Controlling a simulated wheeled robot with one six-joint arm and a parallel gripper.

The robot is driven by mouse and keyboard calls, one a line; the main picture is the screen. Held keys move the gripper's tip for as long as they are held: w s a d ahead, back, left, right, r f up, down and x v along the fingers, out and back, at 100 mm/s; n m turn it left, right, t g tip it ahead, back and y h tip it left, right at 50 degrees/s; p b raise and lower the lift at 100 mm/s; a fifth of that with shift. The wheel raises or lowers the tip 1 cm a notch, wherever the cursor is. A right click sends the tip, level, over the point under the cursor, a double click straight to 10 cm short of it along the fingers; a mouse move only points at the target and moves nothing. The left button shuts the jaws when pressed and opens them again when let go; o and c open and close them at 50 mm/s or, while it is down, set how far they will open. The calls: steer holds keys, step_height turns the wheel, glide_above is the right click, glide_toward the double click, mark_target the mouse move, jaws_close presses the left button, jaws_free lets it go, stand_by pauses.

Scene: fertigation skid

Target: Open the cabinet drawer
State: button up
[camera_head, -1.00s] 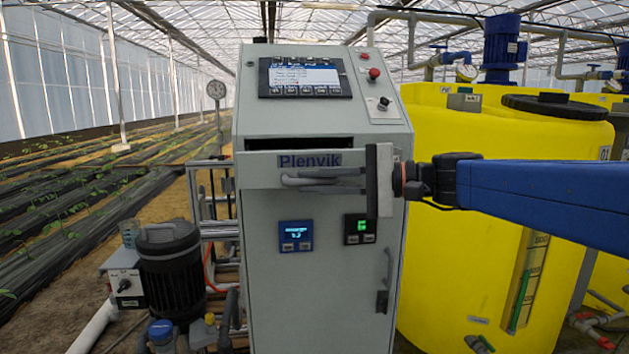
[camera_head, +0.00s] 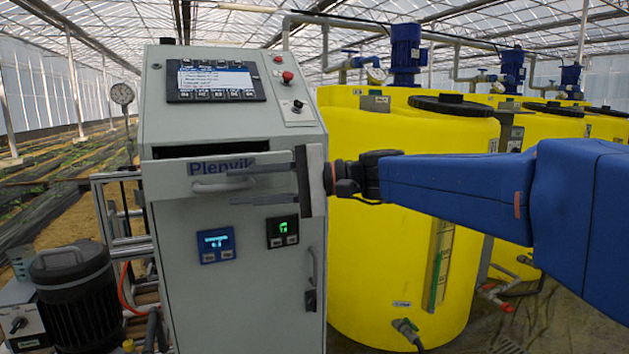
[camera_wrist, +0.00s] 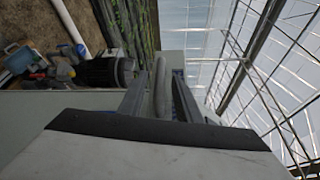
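The grey cabinet (camera_head: 240,285) stands left of centre in the head view. Its drawer front (camera_head: 170,180), labelled Plenvik, stands out a little, with a dark gap above it. The drawer's grey bar handle (camera_head: 208,186) runs across the front. My gripper (camera_head: 230,186) is open, with one finger above the handle and one below, reaching in from the right. In the wrist view the handle (camera_wrist: 160,92) lies between the two spread fingers (camera_wrist: 159,80), with gaps on both sides.
A lower door handle (camera_head: 312,280) sits on the cabinet's right side. A yellow tank (camera_head: 400,230) stands close on the right, behind my arm. A dark pump motor (camera_head: 75,295) and pipes stand at the lower left. Open floor shows at the lower right.

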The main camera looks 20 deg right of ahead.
steer(key=v, duration=1.4)
steer(key=shift+d, duration=0.1)
stand_by(0.4)
steer(key=s+a+f+n+g+h, duration=0.1)
steer(key=s+a+f+g+h, duration=0.2)
steer(key=f, duration=0.8)
steer(key=s+a+f+h, duration=0.2)
steer(key=s+f+h, duration=0.3)
steer(key=f, duration=0.5)
steer(key=s+d+f+n+h, duration=0.2)
steer(key=s+d+f+h, duration=0.1)
steer(key=f, duration=0.3)
steer(key=s+d+f+n+t+h, duration=0.1)
steer(key=s+d+f+n+h, duration=0.1)
steer(key=d+f+n+h, duration=0.1)
step_height(320, 180, down, 4)
steer(key=d+h, duration=0.1)
steer(key=d, duration=0.1)
steer(key=shift+s+d+n+h, duration=0.3)
steer(key=shift+s+d+h, duration=0.1)
steer(key=shift+o, duration=0.6)
steer(key=shift+r, duration=0.1)
